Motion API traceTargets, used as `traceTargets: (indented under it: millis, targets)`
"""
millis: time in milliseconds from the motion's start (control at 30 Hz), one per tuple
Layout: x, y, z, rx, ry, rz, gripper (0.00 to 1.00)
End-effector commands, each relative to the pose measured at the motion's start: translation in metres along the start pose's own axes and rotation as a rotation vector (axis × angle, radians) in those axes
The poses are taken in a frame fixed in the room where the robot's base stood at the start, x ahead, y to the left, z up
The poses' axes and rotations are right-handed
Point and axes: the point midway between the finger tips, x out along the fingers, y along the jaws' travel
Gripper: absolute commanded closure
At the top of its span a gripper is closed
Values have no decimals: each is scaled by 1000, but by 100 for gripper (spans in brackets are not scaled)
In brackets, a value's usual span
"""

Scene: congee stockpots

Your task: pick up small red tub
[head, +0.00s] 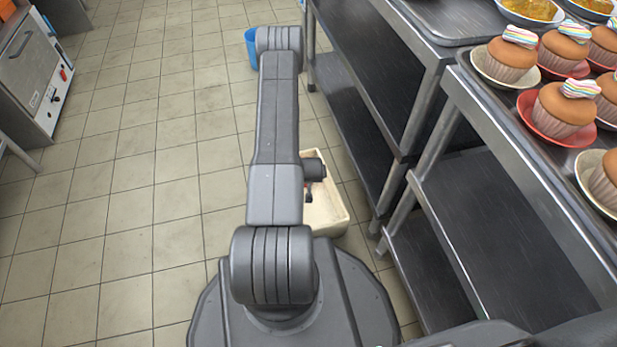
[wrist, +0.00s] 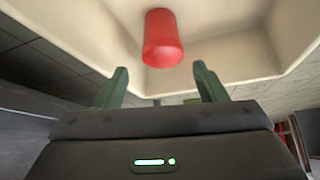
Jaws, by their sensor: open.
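The small red tub (wrist: 163,38) shows in the wrist view, within a cream-coloured bin (wrist: 235,55). It lies ahead of my gripper (wrist: 160,68), centred between the two green fingers and beyond their tips. The fingers are apart with nothing between them. In the head view the cream bin (head: 335,222) stands on the floor just right of my arm, which covers its left part. The tub cannot be made out clearly there, and my fingers are hidden.
A steel shelf rack (head: 372,75) stands close on the right. Beside it a steel table (head: 475,115) carries several cupcakes (head: 508,60) in cups. The tiled floor on the left is clear up to an oven (head: 35,65).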

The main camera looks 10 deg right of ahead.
Motion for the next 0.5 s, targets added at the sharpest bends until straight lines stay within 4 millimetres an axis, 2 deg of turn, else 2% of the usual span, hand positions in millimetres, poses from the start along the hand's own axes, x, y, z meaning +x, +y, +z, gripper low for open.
traceTargets:
  millis: [33, 200, 500]
  targets:
    - [15, 0, 2, 0, 1, 0, 35]
    - [47, 0, 2, 0, 1, 0, 35]
    - [70, -1, 1, -1, 0, 0, 35]
